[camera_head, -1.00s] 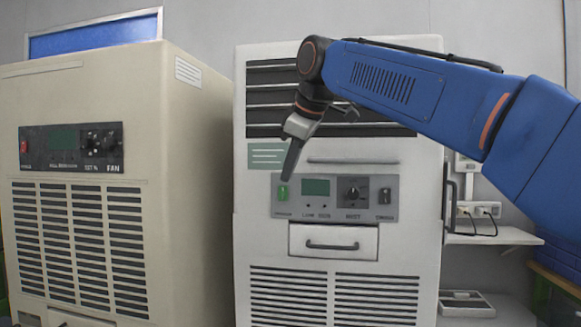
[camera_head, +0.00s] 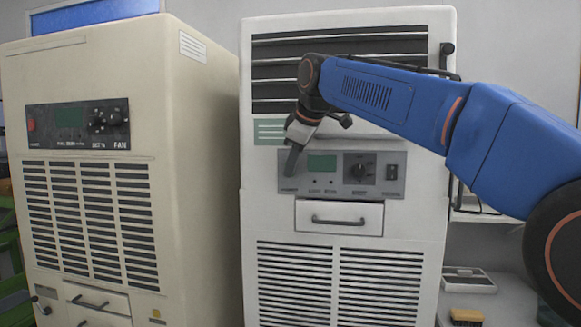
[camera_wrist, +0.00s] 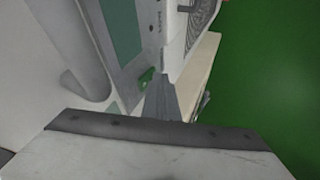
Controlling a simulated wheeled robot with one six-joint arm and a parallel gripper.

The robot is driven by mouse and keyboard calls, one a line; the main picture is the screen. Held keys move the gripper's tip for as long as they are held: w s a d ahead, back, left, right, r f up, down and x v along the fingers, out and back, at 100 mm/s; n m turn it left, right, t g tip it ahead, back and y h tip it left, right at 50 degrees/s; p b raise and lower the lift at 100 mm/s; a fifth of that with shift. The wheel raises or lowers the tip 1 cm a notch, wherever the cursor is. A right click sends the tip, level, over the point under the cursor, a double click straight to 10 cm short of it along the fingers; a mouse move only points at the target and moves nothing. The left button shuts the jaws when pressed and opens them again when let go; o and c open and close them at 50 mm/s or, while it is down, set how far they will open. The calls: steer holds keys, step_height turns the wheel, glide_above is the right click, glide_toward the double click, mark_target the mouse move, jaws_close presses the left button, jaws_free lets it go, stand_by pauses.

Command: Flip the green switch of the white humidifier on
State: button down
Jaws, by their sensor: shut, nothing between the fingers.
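The white humidifier (camera_head: 268,214) stands in the middle of the head view. Its grey control panel (camera_head: 338,179) has a display, a knob and a dark switch at the right. My gripper (camera_head: 290,173) is shut and empty, with its fingertips at the left end of the panel. The green switch is hidden behind the fingers in the head view. In the wrist view a small green piece, which looks like the switch (camera_wrist: 146,76), shows right beside my narrow shut fingers (camera_wrist: 163,90). I cannot tell whether they touch, or which way the switch is set.
A beige machine (camera_head: 190,190) with a red switch (camera_head: 31,125) stands close on the left. A drawer with a dark handle (camera_head: 339,220) is below the panel. A vertical handle (camera_head: 447,56) is on the humidifier's right edge. A shelf (camera_head: 480,216) is at the right.

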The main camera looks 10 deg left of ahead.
steer(key=shift+w, duration=0.1)
steer(key=shift+w+f, duration=0.15)
stand_by(0.3)
steer(key=shift+r, duration=0.95)
